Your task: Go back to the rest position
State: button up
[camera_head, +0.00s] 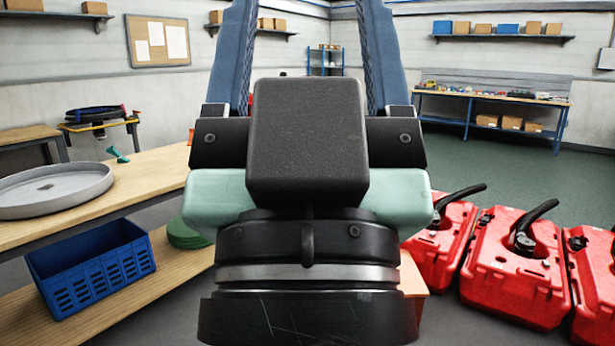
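My gripper (308,25) fills the middle of the head view, seen close up from its base. It has a black flange, pale green body sides, a black block in the middle and two ribbed blue fingers pointing up the picture. The fingers stand well apart. I see only the background between them, and nothing held. Their tips are cut off by the top edge.
At left, a workbench carries a grey round tray (52,208), with a blue crate (93,277) and green discs (186,236) on a lower shelf. At right, several red tanks (515,262) stand close by. The green floor (490,165) behind them is clear.

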notch_tip(320, 180, up, 22)
jog(key=p, duration=1.9)
jog(key=shift+f, duration=0.25)
